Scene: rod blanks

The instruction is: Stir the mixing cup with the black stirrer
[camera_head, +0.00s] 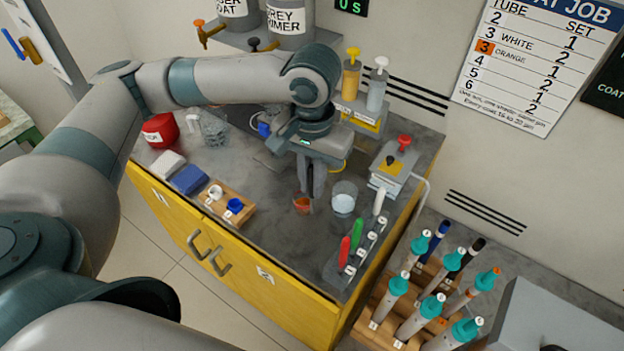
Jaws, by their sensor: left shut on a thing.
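My left gripper (308,193) points down over the middle of the bench and is shut on a thin dark thing, mostly hidden by its fingers. It appears to be the black stirrer, but the view is too small to be sure. A small orange cup (302,205), which seems to be the mixing cup, is right below and beside the fingertips. Whether the held thing reaches inside it, I cannot tell. A larger clear cup (343,198) with pale contents stands just to the right. My right gripper is out of view.
A grey rack (350,270) with red (344,251) and green (357,234) handles stands at the front right. A wooden holder (228,203), a blue block (189,180) and a red container (160,130) are left. Free bench lies in front.

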